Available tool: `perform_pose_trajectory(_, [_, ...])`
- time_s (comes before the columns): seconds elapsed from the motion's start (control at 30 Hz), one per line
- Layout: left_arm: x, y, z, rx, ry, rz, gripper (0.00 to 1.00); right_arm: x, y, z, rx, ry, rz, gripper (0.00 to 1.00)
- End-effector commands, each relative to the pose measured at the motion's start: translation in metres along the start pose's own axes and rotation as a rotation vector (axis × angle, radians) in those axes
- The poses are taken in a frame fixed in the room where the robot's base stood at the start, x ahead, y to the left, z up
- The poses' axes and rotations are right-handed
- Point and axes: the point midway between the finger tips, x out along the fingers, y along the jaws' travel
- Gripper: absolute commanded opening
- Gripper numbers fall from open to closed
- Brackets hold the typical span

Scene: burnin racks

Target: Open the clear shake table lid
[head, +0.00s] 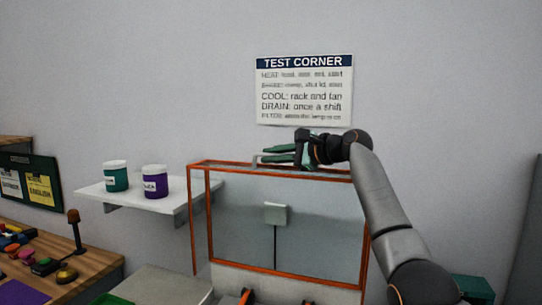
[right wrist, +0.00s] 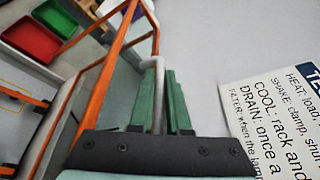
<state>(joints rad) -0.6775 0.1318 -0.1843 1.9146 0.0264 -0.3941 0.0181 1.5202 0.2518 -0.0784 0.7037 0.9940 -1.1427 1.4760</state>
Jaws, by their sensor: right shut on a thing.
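The clear shake table lid (head: 240,235) is a see-through panel box with orange edges. It stands raised, roughly upright, in front of the wall in the head view. Its orange frame (right wrist: 103,85) also shows in the right wrist view. A grey bar handle (head: 256,161) is at the lid's top edge. My right gripper (head: 268,154), with green fingers, is at this edge and shut on the handle. In the right wrist view the handle (right wrist: 158,90) runs between the green fingers (right wrist: 168,105). My left gripper is not clearly in view.
A white wall shelf (head: 150,199) left of the lid holds a teal jar (head: 116,176) and a purple jar (head: 154,181). A wooden bench (head: 95,268) is at lower left. A sign (head: 305,90) hangs behind. Red (right wrist: 30,40) and green (right wrist: 55,18) bins show in the wrist view.

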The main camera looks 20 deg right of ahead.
Motion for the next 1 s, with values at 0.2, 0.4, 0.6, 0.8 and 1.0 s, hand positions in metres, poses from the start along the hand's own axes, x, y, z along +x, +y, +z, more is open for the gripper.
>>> perform_pose_trajectory(0.2, [0.000, 0.000, 0.001, 0.000, -0.001, 0.000, 0.00, 0.002, 0.004, -0.003, 0.001, 0.005, 0.010, 0.19])
perform_pose_trajectory(0.4, [0.000, 0.000, 0.001, -0.001, -0.001, 0.000, 0.00, 0.001, 0.003, -0.002, 0.000, 0.003, 0.007, 0.27])
perform_pose_trajectory(0.6, [0.002, 0.000, 0.003, -0.001, -0.002, 0.000, 0.00, -0.002, 0.002, -0.002, -0.001, 0.002, 0.002, 0.27])
perform_pose_trajectory(0.8, [0.011, -0.001, 0.014, -0.001, -0.002, 0.000, 0.00, -0.025, 0.004, -0.004, -0.003, 0.003, 0.000, 0.27])
perform_pose_trajectory(1.0, [0.024, -0.002, 0.028, -0.001, -0.002, 0.000, 0.00, -0.069, 0.004, -0.005, -0.002, 0.005, 0.000, 0.27])
